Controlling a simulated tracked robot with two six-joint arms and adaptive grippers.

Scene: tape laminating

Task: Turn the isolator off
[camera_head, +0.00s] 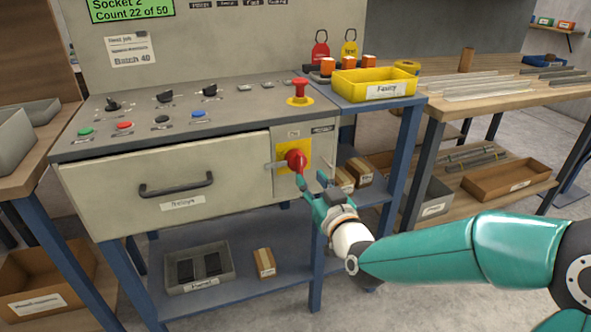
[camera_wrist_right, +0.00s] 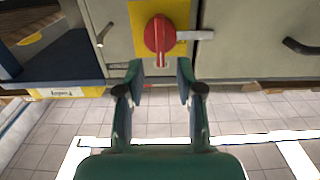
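The isolator is a red rotary handle (camera_head: 296,160) on a yellow plate (camera_head: 283,149), on the front of the grey console to the right of the drawer. My right gripper (camera_head: 313,183) is just below and in front of it. In the right wrist view the red handle (camera_wrist_right: 160,36) lies just beyond my fingertips (camera_wrist_right: 160,72), which are apart with nothing between them. The handle's grip points toward the gap between the fingers; whether a fingertip touches it I cannot tell. My left gripper is not in view.
The console top has several knobs and coloured buttons, plus a red mushroom button (camera_head: 299,92) on a yellow base. A yellow bin (camera_head: 376,84), red and yellow padlock tags (camera_head: 320,47) and a drawer handle (camera_head: 176,186) are nearby. Floor below the gripper is clear.

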